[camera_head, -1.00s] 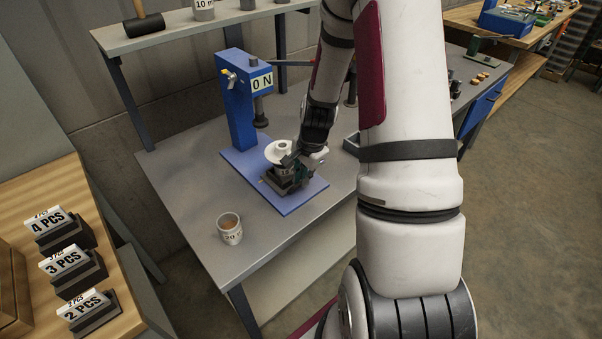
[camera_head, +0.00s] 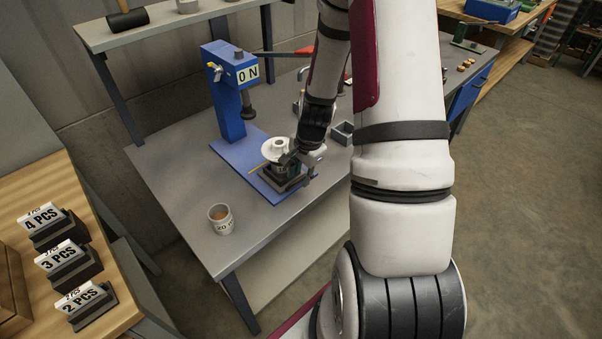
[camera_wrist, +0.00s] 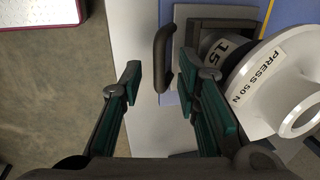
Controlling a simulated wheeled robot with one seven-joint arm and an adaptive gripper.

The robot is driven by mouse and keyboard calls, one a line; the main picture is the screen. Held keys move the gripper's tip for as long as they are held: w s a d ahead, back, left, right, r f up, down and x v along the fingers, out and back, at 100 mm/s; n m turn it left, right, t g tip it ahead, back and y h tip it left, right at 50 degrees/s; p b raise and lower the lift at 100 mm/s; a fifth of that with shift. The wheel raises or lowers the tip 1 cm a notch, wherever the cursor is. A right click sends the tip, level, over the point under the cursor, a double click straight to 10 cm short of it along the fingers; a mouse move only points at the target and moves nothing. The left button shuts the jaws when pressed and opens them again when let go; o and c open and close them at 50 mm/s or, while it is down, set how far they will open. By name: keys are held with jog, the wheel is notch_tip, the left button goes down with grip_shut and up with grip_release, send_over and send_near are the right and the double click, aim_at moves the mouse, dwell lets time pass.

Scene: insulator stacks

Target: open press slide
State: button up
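The blue press (camera_head: 229,115) stands on the workbench, its sign reading 0 N. The slide (camera_head: 281,180), a dark block, sits on the blue base plate (camera_head: 227,150) near its front end. It carries a white insulator disc (camera_head: 276,148), labelled PRESS 50 N in the wrist view (camera_wrist: 262,85). The dark slide handle (camera_wrist: 160,65) lies between the fingers of my gripper (camera_wrist: 160,82). The fingers are apart, with a clear gap on the handle's left. The right finger is close to the handle's inner side; I cannot tell if it touches. My gripper (camera_head: 299,158) partly hides the slide in the head view.
A cup (camera_head: 221,219) stands at the bench's front left. A small grey tray (camera_head: 343,133) lies behind my arm. A hammer (camera_head: 128,20) lies on the upper shelf. Label holders (camera_head: 62,265) stand on the wooden table at left. The bench between cup and base plate is clear.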

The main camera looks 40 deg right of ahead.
jog(key=shift+r, duration=0.1)
notch_tip(320, 180, up, 12)
jog(key=s, duration=0.2)
jog(key=shift+s+f, duration=0.15)
jog(key=shift+f, duration=0.05)
dwell(0.3)
jog(key=s+a+r+n+t, duration=0.1)
jog(key=s+a+r+n, duration=0.2)
jog(key=a+r+n, duration=0.8)
jog(key=s+a+r+n+t, duration=0.2)
jog(key=s+a+r+n, duration=0.4)
jog(key=s+a+r, duration=0.3)
jog(key=shift+s+a+r+n, duration=0.15)
jog(key=shift+s+r+n, duration=0.15)
jog(key=shift+s+r, duration=0.6)
jog(key=shift+s+f, duration=0.15)
jog(key=shift+f, duration=0.05)
dwell(0.6)
